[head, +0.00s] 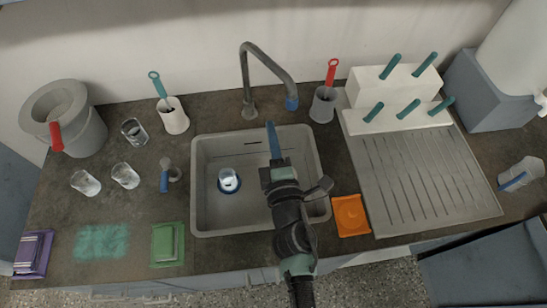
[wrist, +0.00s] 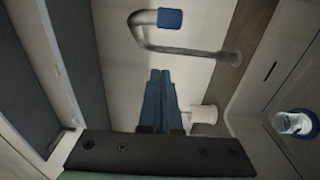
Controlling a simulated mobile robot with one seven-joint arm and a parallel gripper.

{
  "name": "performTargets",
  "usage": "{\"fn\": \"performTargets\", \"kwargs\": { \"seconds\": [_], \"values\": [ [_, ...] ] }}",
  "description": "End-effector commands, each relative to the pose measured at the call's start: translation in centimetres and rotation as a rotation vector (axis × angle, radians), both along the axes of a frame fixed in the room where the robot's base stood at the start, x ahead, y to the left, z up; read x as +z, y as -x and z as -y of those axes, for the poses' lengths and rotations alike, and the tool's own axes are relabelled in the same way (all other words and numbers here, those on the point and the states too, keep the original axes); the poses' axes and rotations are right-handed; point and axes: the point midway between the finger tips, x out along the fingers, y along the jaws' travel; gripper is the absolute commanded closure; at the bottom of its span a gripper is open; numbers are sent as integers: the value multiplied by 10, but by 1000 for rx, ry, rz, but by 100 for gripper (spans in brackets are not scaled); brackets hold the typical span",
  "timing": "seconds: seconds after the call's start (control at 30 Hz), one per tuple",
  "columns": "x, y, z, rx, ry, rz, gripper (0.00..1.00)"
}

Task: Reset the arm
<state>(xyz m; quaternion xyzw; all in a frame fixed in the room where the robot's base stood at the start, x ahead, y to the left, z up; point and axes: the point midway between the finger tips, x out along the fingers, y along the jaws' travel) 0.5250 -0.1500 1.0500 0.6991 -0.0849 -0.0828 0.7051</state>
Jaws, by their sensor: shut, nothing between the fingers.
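My gripper (head: 272,128) is above the sink (head: 200,205) in the head view, with its blue fingers pointing toward the back wall. In the wrist view the fingers (wrist: 160,75) lie side by side, shut, with nothing between them. My arm reaches in from the front edge of the counter and covers the right part of the sink.
A tap (head: 246,75) with a blue tip arches behind the sink. A glass (head: 228,180) stands in the sink. Holders with brushes (head: 173,118) (head: 322,107) flank the tap. A ribbed drainboard (head: 420,185) and white rack (head: 385,92) are at right; a bucket (head: 85,130) is at left.

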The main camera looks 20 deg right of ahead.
Motion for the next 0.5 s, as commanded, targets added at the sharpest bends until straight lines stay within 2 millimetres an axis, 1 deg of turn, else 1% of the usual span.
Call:
{"fn": "performTargets", "kwargs": {
  "seconds": [0.03, 0.2, 0.3, 0.5],
  "values": [
    [-3, 11, -2, 1, 0, -3, 100],
    [-3, 36, -8, 1, -1, -2, 100],
    [-2, 46, -10, 1, 0, -1, 100],
    [0, 55, -12, 1, -1, 0, 100]
  ]
}}
